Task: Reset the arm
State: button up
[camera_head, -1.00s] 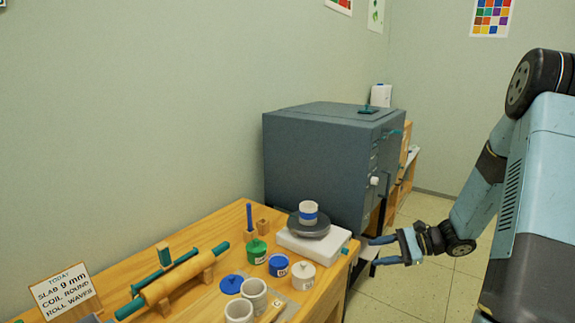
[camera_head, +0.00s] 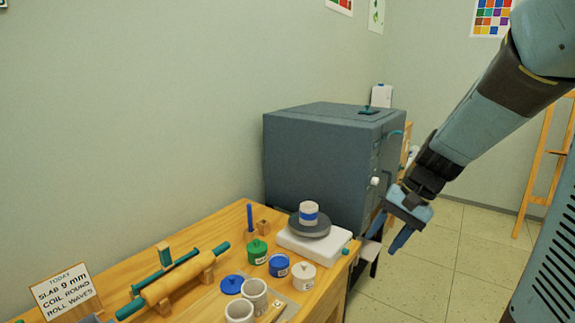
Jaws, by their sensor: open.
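My gripper (camera_head: 388,232) is at the right of the view, past the right edge of the table and in front of the kiln-like grey cabinet. Its two blue fingers point down and to the left, apart from each other, with nothing between them. My arm comes down to it from the upper right corner.
The wooden table (camera_head: 195,247) holds a white and blue cup (camera_head: 309,210) on a dark turntable (camera_head: 309,228), several jars and a rolling pin (camera_head: 180,277). The grey cabinet (camera_head: 318,160) stands behind it. A wooden easel (camera_head: 546,152) is at right. Floor (camera_head: 440,270) beside the table is clear.

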jog(key=s+d+r+n+t+h, duration=0.2)
jog(key=s+r+n+t+h, duration=0.2)
jog(key=s+r, duration=0.6)
jog(key=shift+s+r+n+t+h, duration=0.4)
jog(key=shift+s+t+h, duration=0.2)
jog(key=shift+s+t, duration=0.15)
